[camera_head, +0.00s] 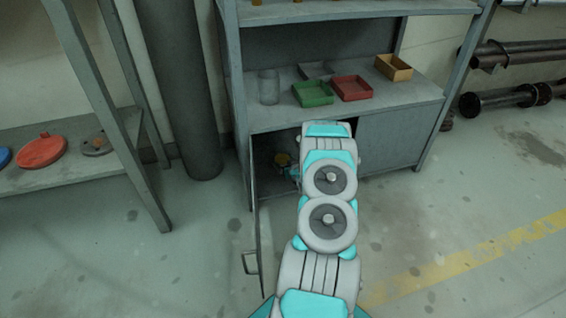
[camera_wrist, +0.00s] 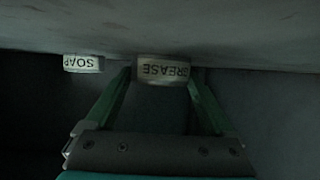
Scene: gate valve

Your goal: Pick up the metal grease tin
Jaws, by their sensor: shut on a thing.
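The grease tin (camera_wrist: 163,70) is a short pale cylinder with the word GREASE printed on it, upside down in the wrist view. My gripper (camera_wrist: 160,79) has its two green fingers closed on either side of the tin. The tin lies close against the grey surface along the top of the wrist view; I cannot tell whether it touches it. In the head view my arm reaches into the open lower compartment of the grey cabinet (camera_head: 393,138), and it hides most of the inside.
A pale tin marked SOAP (camera_wrist: 84,64) stands left of the grease tin in the wrist view. The open cabinet door (camera_head: 263,240) stands left of my arm. Green (camera_head: 313,94) and red (camera_head: 351,88) trays and a glass jar (camera_head: 268,87) stand on the cabinet top.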

